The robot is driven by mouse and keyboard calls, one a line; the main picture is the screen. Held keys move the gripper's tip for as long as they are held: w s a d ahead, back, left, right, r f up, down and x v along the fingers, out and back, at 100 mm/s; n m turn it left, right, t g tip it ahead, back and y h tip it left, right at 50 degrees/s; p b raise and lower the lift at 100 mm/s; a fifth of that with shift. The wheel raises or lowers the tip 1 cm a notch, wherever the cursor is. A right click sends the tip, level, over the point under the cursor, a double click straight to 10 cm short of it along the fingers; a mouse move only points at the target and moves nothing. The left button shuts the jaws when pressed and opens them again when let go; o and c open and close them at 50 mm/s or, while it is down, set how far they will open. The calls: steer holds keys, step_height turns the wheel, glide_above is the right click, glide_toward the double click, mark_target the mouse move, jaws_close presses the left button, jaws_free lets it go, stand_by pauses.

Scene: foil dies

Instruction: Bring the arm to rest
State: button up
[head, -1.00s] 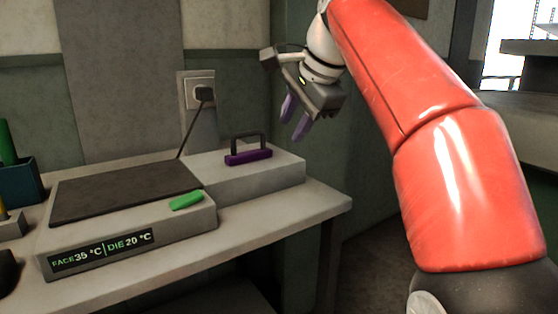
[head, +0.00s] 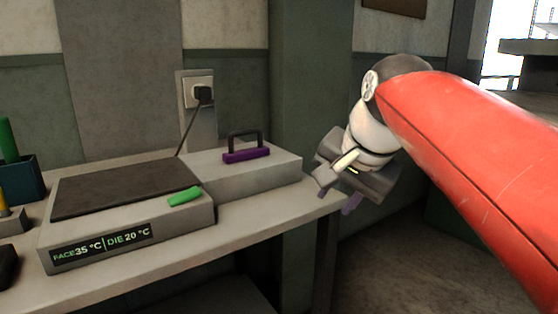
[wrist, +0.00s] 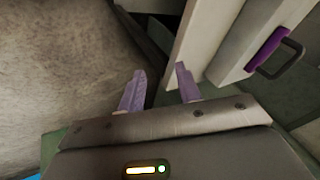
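My gripper (head: 350,203) hangs off the right end of the bench, low and close to its edge. In the wrist view the two purple fingers (wrist: 158,88) stand apart with nothing between them. In the head view the fingers are mostly hidden behind the gripper body.
The bench (head: 290,212) carries a hot plate (head: 120,190) reading face 35 °C, die 20 °C, with a green piece (head: 185,196) on its corner. A purple die with a black handle (head: 246,154) sits on the grey block (head: 280,172). Free floor lies right of the bench.

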steer(key=s+d+f+n+h, duration=0.1)
steer(key=s+d+f+n, duration=0.1)
steer(key=s+f, duration=0.5)
steer(key=s+d+f+n+h, duration=0.1)
steer(key=s+d+f+n, duration=0.2)
steer(key=s+f, duration=0.5)
step_height(320, 180, down, 6)
steer(key=shift+d+f+n, duration=0.1)
steer(key=shift+d+n, duration=0.25)
steer(key=shift+n, duration=0.45)
